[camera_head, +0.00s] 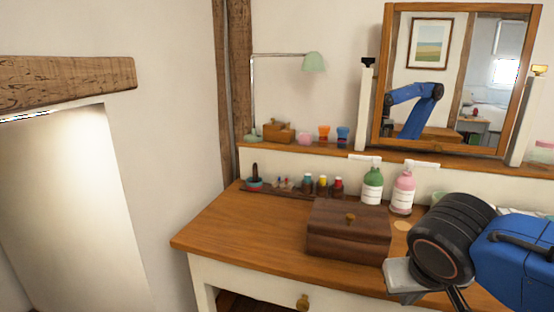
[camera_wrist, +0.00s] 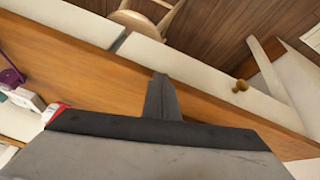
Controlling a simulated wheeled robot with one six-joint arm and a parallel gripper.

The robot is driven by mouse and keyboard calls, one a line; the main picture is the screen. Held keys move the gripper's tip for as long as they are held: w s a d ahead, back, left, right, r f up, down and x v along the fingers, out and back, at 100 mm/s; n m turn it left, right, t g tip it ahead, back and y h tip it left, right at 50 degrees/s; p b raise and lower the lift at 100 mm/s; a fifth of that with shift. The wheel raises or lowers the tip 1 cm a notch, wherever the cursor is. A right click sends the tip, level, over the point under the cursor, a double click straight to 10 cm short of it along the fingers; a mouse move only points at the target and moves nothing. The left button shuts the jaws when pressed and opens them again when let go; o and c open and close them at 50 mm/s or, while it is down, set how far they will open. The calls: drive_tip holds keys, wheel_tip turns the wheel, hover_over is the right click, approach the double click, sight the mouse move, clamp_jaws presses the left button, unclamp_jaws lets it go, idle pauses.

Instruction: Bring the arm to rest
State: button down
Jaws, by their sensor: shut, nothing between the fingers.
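My gripper (camera_wrist: 162,97) is shut and empty. In the wrist view its fingers show as one narrow dark piece over the wooden top of the dresser (camera_wrist: 85,75), close to its edge. In the head view my blue arm and black wrist are at the lower right, over the right part of the dresser top (camera_head: 235,228). The grey gripper body shows there beside the black wrist, but the fingertips are hard to make out. The arm is bent over the dresser, to the right of a dark wooden box (camera_head: 345,240).
Pink (camera_head: 403,192) and green (camera_head: 372,187) pump bottles stand behind the box. Small jars (camera_head: 322,185) line the back left. A framed mirror (camera_head: 455,75) stands on the ledge. A chair (camera_wrist: 135,20) is on the floor. The dresser's front left is clear.

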drive_tip(key=shift+n+y, duration=0.3)
drive_tip(key=shift+y, duration=0.6)
drive_tip(key=shift+s+d+f, duration=0.75)
drive_tip(key=shift+s+f, duration=0.05)
drive_tip(key=shift+f, duration=0.2)
drive_tip(key=shift+s+d+f, duration=0.75)
drive_tip(key=shift+f, duration=0.25)
